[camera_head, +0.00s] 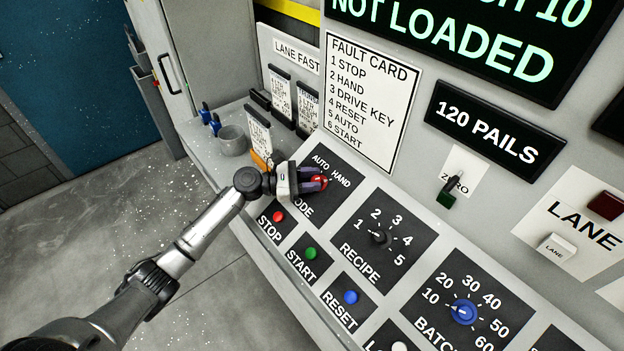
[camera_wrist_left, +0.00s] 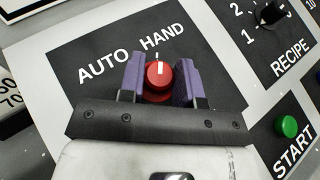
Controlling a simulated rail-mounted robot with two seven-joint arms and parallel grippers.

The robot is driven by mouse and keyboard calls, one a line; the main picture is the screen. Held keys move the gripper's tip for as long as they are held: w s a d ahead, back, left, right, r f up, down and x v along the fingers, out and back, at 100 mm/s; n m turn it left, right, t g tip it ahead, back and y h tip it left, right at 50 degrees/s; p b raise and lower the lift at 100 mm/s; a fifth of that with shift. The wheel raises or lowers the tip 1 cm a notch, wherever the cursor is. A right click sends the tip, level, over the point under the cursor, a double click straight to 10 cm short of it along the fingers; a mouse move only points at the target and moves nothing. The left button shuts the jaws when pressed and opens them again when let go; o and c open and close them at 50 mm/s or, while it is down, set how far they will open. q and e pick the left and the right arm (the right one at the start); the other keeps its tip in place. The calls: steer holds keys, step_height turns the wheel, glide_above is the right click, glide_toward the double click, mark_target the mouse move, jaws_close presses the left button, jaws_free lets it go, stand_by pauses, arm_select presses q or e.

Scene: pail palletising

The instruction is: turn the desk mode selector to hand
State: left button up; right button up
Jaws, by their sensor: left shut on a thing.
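The mode selector is a red knob (camera_wrist_left: 158,74) on a black plate (camera_wrist_left: 70,50) marked AUTO and HAND. In the head view the knob (camera_head: 320,181) is partly hidden by my fingers. My left gripper (camera_head: 314,181) is shut on the knob. In the wrist view the purple finger pads of the left gripper (camera_wrist_left: 160,84) stand on both sides of it. The knob's white line points up in that view, toward the word HAND and away from AUTO. My right gripper is not in view.
The STOP (camera_head: 278,216), START (camera_head: 310,252) and RESET (camera_head: 350,297) buttons lie along the desk's near edge. The RECIPE knob (camera_head: 380,237) and blue BATCH knob (camera_head: 464,312) are to the right. A grey cup (camera_head: 232,141) and upright cards stand beyond my gripper. The display reads NOT LOADED.

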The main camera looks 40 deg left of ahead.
arm_select(q)
steer(key=o, duration=0.9)
steer(key=shift+v, duration=6.95)
